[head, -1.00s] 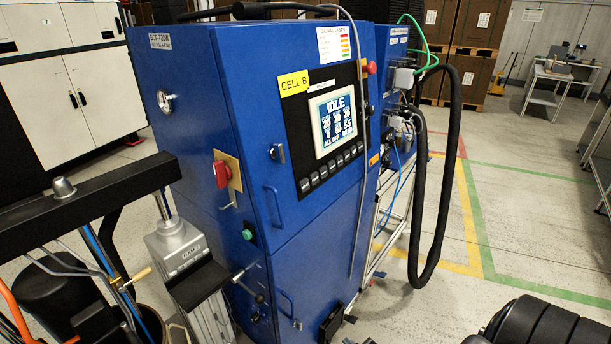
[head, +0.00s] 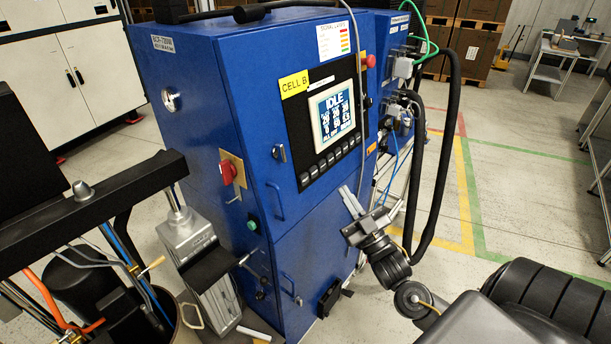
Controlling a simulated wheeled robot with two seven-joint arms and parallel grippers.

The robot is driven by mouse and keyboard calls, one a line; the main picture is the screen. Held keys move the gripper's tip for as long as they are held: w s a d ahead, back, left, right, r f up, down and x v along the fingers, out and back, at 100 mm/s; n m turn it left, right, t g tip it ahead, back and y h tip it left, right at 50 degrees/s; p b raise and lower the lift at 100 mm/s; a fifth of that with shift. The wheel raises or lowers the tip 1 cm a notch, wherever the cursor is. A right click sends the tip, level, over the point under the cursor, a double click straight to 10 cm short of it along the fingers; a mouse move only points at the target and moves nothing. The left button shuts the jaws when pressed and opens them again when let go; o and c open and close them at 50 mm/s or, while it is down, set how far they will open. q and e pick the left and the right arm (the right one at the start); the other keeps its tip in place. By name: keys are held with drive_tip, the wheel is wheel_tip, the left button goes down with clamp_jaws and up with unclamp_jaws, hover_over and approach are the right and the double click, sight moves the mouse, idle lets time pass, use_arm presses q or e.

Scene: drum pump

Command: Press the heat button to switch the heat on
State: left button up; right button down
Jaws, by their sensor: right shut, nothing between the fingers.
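The blue control cabinet (head: 215,110) stands in the middle of the head view. Its screen (head: 332,115) reads IDLE. A row of small dark buttons (head: 330,160) runs under the screen; their labels are too small to read, so I cannot tell which is the heat button. My right gripper (head: 349,195) is shut and empty, its fingers pointing up toward the panel. In the picture its tips sit below the right end of the button row, and they appear apart from it. My left gripper is not in view.
A red switch (head: 228,171) and a green button (head: 251,225) are on the cabinet's left part. A thick black hose (head: 447,150) hangs right of the cabinet, near my right arm. The drum pump's black beam (head: 90,205) fills the lower left. Open floor lies to the right.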

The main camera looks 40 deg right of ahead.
sight(306, 174)
drive_tip(key=shift+r, duration=0.1)
idle(0.3)
drive_tip(key=w+a+f+b, duration=0.1)
drive_tip(key=w+a+b, duration=0.1)
drive_tip(key=w, duration=0.6)
drive_tip(key=shift+w+a+f+b, duration=0.15)
drive_tip(key=shift+a+f+b, duration=0.15)
drive_tip(key=shift+b, duration=0.2)
idle(1.7)
drive_tip(key=shift+w+a, duration=0.1)
drive_tip(key=shift+w, duration=0.3)
drive_tip(key=shift+w+a+f, duration=0.15)
drive_tip(key=shift+w, duration=0.25)
idle(0.6)
drive_tip(key=shift+s, duration=0.1)
drive_tip(key=shift+s+d, duration=0.25)
drive_tip(key=shift+s, duration=0.5)
drive_tip(key=shift+r+p, duration=0.2)
drive_tip(key=shift+p, duration=0.15)
